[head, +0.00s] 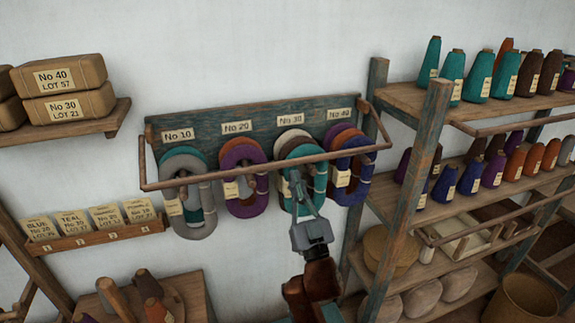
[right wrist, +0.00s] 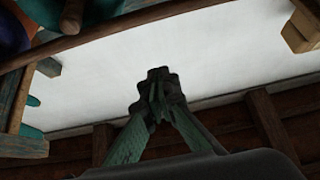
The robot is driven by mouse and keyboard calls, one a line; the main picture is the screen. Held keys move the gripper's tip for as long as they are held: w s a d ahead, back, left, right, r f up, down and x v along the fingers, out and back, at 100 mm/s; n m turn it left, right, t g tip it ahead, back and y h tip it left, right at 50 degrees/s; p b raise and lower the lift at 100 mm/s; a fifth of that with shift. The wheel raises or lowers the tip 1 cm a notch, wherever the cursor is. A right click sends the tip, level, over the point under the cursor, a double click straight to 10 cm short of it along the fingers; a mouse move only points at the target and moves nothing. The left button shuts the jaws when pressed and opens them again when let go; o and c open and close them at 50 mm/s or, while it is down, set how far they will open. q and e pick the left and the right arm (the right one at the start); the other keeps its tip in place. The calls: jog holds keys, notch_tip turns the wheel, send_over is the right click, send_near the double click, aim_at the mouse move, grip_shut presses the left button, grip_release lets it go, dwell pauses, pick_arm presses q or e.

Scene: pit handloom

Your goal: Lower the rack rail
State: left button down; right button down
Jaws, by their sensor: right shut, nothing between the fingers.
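The rack rail (head: 215,175) is a thin wooden bar across the front of a blue-green wall rack (head: 205,124), held by short end arms. It is raised and crosses in front of the hanging yarn hanks. My right gripper (head: 299,183) is shut and empty, pointing up just below the rail, in front of the No 30 hanks (head: 303,152). I cannot tell whether it touches the rail. In the right wrist view its closed fingertips (right wrist: 157,76) point up, and a wooden bar, likely the rail (right wrist: 120,28), crosses above them. My left gripper is not in view.
Shelves of yarn cones (head: 478,78) stand close on the right, their upright post (head: 420,150) near my right arm. A card ledge (head: 100,236) and a shelf with wrapped bundles (head: 62,92) are on the left wall. A low table (head: 190,290) stands below left.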

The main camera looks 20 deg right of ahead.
jog(key=w+p, duration=0.1)
jog(key=w, duration=0.5)
jog(key=shift+w+a+f, duration=0.15)
jog(key=shift+f, duration=0.05)
